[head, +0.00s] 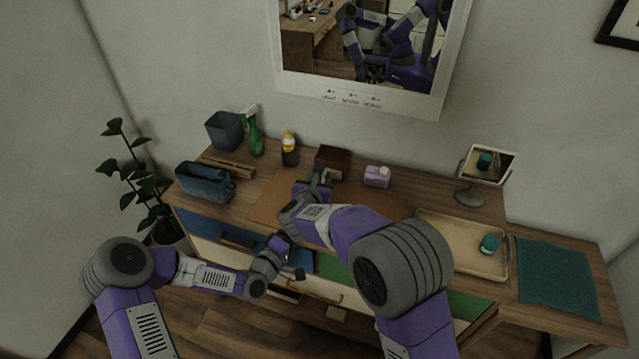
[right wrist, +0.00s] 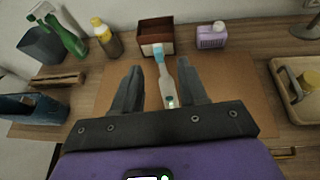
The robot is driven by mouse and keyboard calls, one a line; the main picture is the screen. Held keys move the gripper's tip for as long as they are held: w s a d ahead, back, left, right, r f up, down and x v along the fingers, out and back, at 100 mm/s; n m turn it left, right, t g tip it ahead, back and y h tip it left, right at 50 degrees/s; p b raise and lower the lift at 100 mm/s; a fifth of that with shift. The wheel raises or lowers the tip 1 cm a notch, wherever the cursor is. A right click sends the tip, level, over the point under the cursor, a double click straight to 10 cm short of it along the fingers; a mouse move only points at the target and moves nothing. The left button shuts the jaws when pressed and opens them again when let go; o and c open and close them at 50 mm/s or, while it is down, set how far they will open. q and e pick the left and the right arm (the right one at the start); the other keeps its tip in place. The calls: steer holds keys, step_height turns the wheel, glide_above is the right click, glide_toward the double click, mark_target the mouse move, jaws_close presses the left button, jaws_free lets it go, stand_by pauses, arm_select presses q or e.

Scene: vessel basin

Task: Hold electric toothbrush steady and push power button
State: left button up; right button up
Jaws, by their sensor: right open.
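The electric toothbrush (right wrist: 166,83) has a pale handle and a blue head. In the right wrist view it lies between the fingers of my right gripper (right wrist: 160,76), its head pointing away toward a brown box. A small teal patch shows low on the handle, close to the gripper body; I cannot tell if it is the power button. My right gripper is open, with a gap on each side of the toothbrush. In the head view my right gripper (head: 316,184) is over the brown mat, and my left gripper (head: 290,272) hangs in front of the drawers; its jaws are unclear.
A brown box (right wrist: 156,34) stands beyond the toothbrush on the brown mat (head: 270,207). A yellow-capped bottle (head: 289,150), green spray bottle (head: 254,138) and lilac bottle (head: 377,176) stand at the back. A tray (head: 450,228) and teal cloth (head: 557,277) lie right.

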mark_target(323, 177)
steer(key=x, duration=0.7)
steer(key=shift+w+d+f, duration=0.1)
steer(key=shift+w+f, duration=0.05)
jaws_close()
arm_select(q)
jaws_close()
stand_by(1.6)
